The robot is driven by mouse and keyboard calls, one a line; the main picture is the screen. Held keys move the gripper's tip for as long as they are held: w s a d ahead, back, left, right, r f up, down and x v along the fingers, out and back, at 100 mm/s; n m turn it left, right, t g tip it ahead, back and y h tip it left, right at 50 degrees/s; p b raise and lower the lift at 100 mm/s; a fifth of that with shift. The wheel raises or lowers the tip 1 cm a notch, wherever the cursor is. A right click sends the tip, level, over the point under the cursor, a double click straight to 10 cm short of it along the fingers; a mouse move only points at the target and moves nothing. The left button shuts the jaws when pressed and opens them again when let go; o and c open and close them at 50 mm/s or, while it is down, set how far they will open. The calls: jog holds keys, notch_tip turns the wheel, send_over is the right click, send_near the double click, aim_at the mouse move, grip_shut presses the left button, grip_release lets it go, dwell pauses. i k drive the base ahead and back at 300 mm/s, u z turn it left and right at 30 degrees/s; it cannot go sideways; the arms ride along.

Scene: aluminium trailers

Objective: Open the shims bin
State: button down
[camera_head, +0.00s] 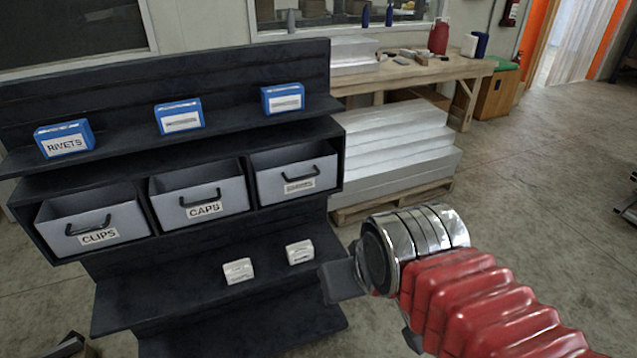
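Three grey bins with black handles sit side by side in the middle row of the black shelf unit. The left bin (93,222) reads CLIPS and the middle bin (200,190) reads CAPS. The right bin (296,172) has a label too blurred to read, so I cannot confirm it is the shims bin. All three sit within the row, their fronts about level with its edge. My gripper (376,312) is below and right of the right bin, apart from it. Its dark fingers show on either side of the wrist, spread and empty.
Blue boxes, one reading RIVETS (64,139), stand on the upper shelf. Two small white boxes (238,271) sit on the lower shelf near my gripper. Right of the unit are stacked metal sheets (398,150) on a pallet and a wooden workbench (420,72).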

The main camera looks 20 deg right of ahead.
aim_at(289, 173)
jog(key=u, duration=0.5)
jog(key=k, duration=1.35)
jog(key=u, duration=0.95)
jog(key=i, duration=1.55)
jog(key=z, duration=0.75)
jog(key=i, duration=0.8)
jog(key=z, duration=0.55)
